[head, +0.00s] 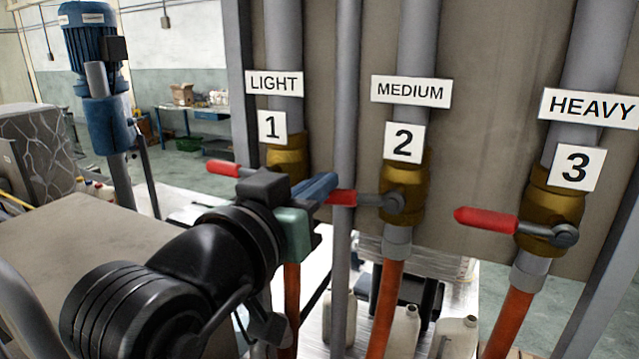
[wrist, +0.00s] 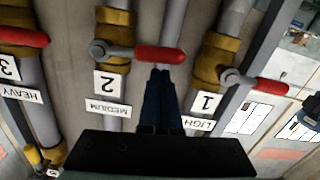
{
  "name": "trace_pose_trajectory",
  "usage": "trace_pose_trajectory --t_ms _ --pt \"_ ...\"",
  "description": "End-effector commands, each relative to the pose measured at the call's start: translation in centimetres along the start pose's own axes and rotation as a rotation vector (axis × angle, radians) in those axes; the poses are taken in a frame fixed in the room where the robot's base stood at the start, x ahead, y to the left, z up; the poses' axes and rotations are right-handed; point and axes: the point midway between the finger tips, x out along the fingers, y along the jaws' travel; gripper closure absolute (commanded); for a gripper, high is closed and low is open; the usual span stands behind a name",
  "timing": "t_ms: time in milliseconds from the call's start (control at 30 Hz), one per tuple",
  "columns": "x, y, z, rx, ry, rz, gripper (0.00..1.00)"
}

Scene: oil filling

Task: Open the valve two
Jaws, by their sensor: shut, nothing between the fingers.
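Valve two is a brass valve (head: 408,193) on the middle pipe, under the "2" sign (head: 404,143) and the "MEDIUM" label (head: 411,91). Its lever points left, across the pipe, and ends in a red grip (head: 342,197). In the wrist view, which is upside down, the red grip (wrist: 160,55) lies just beyond my fingertips. My gripper (head: 328,183) has blue fingers, closed together and empty, beside the end of this grip. It also shows in the wrist view (wrist: 161,72). I cannot tell whether the fingers touch the grip.
Valve one (head: 287,160) with its red lever (head: 223,168) is left, partly behind my arm. Valve three (head: 553,210) with its red lever (head: 486,220) is right. A grey vertical post (head: 345,100) stands between pipes one and two. White jugs (head: 402,330) stand below.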

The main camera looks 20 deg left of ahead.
Motion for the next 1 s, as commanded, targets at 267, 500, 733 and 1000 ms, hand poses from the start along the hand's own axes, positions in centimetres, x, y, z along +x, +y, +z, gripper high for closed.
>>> trace_pose_trajectory --t_ms 267,500,733,1000 --pt "0.0 -0.1 0.3 -0.049 0.000 0.003 1.00" --pt "0.1 -0.1 0.6 -0.083 -0.001 0.005 1.00" --pt "0.1 -0.3 1.0 -0.127 -0.002 0.007 1.00" --pt "0.1 -0.3 2.2 -0.265 -0.004 0.015 1.00"
